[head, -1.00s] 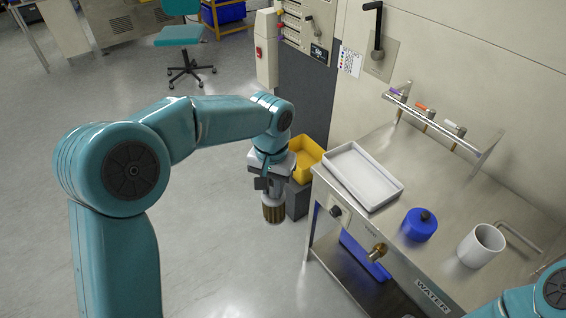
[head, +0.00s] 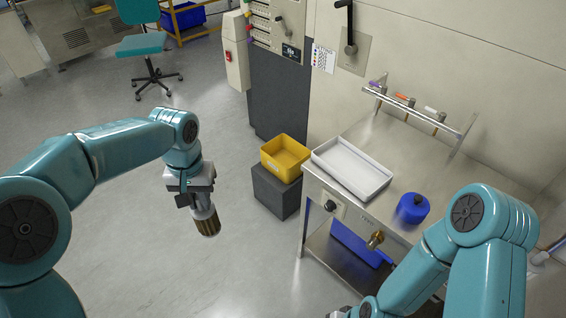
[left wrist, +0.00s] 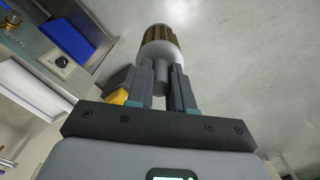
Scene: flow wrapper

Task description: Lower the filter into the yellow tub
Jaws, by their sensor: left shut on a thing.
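The filter (head: 207,224) is a brown pleated cylinder with a pale cap. My left gripper (head: 198,200) is shut on its pale end and holds it over open floor, brown end down and slightly tilted. In the left wrist view the filter (left wrist: 163,42) sticks out beyond the two fingers (left wrist: 161,82). The yellow tub (head: 284,158) stands on a dark grey block, right of and apart from the filter in the head view. It looks empty. A small part of the tub (left wrist: 117,97) shows in the left wrist view. My right gripper's jaws are not seen.
The steel bench with a white tray (head: 352,168) and a blue lidded container (head: 412,208) stands right of the tub. The grey block (head: 276,190) and dark cabinet (head: 278,98) are near the tub. Floor between filter and block is clear.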

